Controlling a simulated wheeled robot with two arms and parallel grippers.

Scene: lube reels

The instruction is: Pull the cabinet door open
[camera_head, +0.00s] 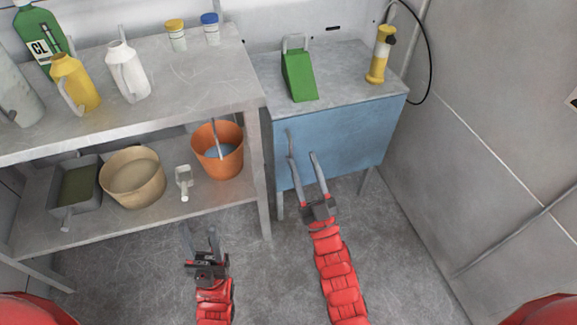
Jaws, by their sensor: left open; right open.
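The cabinet (350,135) is a blue box with a grey top on legs, standing at the right of the back wall. Its blue front door looks closed. A thin grey upright handle (289,140) shows near the left edge of the front. My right gripper (303,158) is open in front of the door, with its left fingertip overlapping the lower end of the handle in the picture. I cannot tell whether they touch. My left gripper (199,234) is open and empty, low over the floor in front of the shelf.
A green wedge-shaped object (299,76) and a yellow cylinder (380,55) stand on the cabinet top. To the left, a grey shelf (190,70) holds bottles and jars above, and an orange bucket (218,160), a tan bowl (132,178) and a scoop below. Floor at right is clear.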

